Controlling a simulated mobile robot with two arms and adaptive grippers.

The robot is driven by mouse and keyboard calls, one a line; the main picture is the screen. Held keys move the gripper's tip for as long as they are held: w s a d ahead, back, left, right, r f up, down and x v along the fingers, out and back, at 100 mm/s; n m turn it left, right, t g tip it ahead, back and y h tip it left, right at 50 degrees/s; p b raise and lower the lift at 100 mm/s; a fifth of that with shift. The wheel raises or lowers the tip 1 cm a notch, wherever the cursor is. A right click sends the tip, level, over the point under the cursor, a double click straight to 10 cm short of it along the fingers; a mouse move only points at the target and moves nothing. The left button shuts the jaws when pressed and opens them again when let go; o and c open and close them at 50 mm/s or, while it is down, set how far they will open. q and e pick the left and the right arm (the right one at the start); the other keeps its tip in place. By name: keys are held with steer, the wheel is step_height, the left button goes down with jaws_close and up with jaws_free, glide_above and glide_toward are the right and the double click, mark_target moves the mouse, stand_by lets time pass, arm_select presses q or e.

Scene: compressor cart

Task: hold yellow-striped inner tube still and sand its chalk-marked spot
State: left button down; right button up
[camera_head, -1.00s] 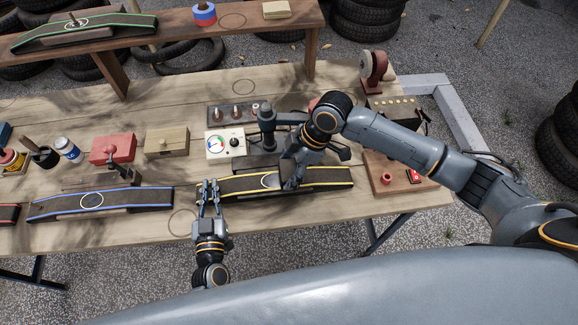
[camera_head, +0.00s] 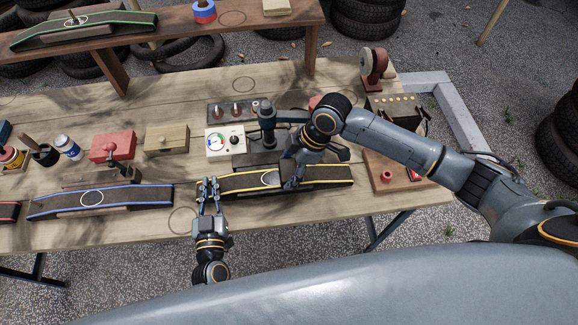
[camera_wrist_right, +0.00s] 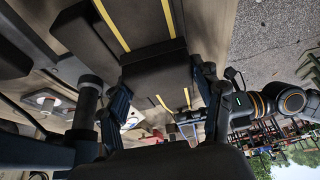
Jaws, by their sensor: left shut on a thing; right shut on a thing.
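The yellow-striped inner tube (camera_head: 325,174) is a dark strip with yellow edge lines, lying along the bench's front. Its white chalk ring (camera_head: 270,179) shows just left of my right gripper. My left gripper (camera_head: 208,190) is shut on the tube's left end. My right gripper (camera_head: 290,181) is over the tube, right of the ring. In the right wrist view it is shut on a dark sanding block (camera_wrist_right: 157,76), with the striped tube (camera_wrist_right: 140,20) beyond it. Whether the block touches the tube is hard to tell.
A blue-edged tube (camera_head: 145,197) lies to the left. A dark post (camera_head: 267,122) and a gauge box (camera_head: 226,139) stand behind the striped tube. A wooden board with a red knob (camera_head: 387,175) is at right. Bare bench shows at front left.

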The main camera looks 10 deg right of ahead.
mark_target(255, 180)
steer(key=shift+f, duration=0.1)
steer(key=shift+w+a, duration=0.2)
steer(key=shift+a, duration=1.7)
steer(key=shift+w+a, duration=0.15)
steer(key=shift+a, duration=1.75)
steer(key=shift+s+d, duration=0.15)
steer(key=shift+d, duration=1.25)
steer(key=shift+s+d, duration=0.1)
steer(key=shift+d, duration=1.25)
steer(key=shift+s+d+f, duration=0.15)
steer(key=shift+d+f, duration=0.05)
steer(key=shift+d, duration=0.9)
steer(key=shift+r, duration=3.6)
steer(key=shift+f, duration=0.15)
